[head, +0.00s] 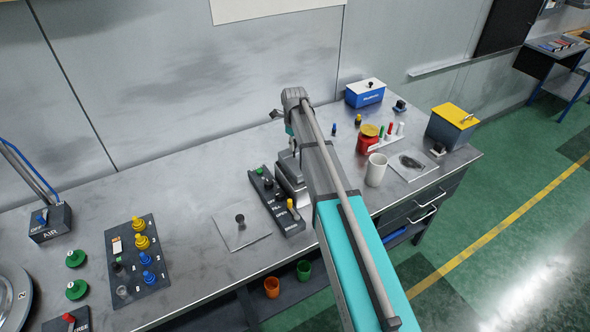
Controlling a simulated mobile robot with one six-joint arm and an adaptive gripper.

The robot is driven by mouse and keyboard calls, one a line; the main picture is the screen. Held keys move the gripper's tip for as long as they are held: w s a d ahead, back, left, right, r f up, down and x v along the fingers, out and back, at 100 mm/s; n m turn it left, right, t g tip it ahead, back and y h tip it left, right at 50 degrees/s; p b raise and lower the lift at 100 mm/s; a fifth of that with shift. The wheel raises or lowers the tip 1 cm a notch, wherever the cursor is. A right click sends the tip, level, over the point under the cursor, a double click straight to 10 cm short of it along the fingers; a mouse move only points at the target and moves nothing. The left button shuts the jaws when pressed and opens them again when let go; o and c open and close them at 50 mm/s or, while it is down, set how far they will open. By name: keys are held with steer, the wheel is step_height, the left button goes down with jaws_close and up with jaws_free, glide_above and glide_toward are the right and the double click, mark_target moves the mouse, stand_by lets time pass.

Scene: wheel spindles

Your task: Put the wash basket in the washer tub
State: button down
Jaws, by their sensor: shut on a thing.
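My arm runs up the middle of the head view and bends at the top. I cannot make out a wash basket. A grey stepped metal shape (289,178) shows partly beside the arm, behind a dark lever panel (277,205). I cannot tell whether it is the washer tub or a part of my arm.
A plate with a black knob (239,226) lies left of the lever panel.

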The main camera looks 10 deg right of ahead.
mark_target(294, 157)
steer(key=shift+f+b, duration=2.65)
steer(key=shift+f, duration=0.35)
steer(key=shift+f, duration=0.1)
steer(key=shift+f+b, duration=1.85)
steer(key=shift+b, duration=0.05)
steer(key=c, duration=0.5)
jaws_free()
steer(key=shift+c, duration=0.2)
steer(key=shift+r, duration=0.15)
step_height(294, 157, up, 12)
steer(key=p, duration=1.2)
